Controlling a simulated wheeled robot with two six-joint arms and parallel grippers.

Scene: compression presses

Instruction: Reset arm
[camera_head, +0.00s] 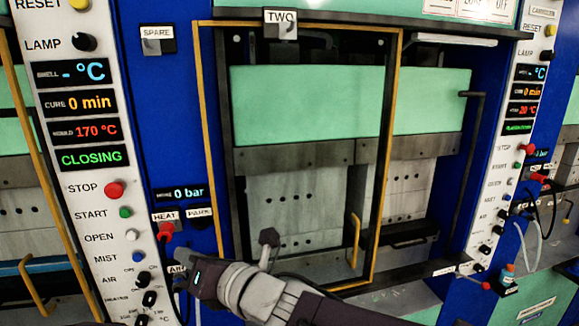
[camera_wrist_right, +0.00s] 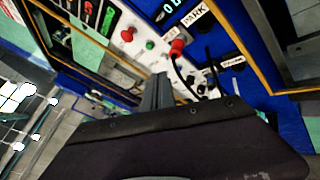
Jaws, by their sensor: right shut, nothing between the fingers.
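My right arm comes in from the bottom of the head view. Its gripper (camera_head: 182,278) is in front of the lower right edge of the white control panel (camera_head: 97,150), below the red HEAT knob (camera_head: 166,231). In the right wrist view the fingers (camera_wrist_right: 156,92) are shut together and hold nothing. They point toward the panel's lower switches, and I cannot tell whether they touch anything. The panel display (camera_head: 92,157) reads CLOSING. The red STOP button (camera_head: 113,189) and green START button (camera_head: 126,212) are uncovered. My left gripper is not in view.
A press (camera_head: 300,110) marked TWO stands behind a yellow-framed guard (camera_head: 207,120) right of the panel. A yellow handle (camera_head: 355,240) sticks out low on the guard. Another control panel (camera_head: 505,150) with cables is at the right. Part of another press is at the far left.

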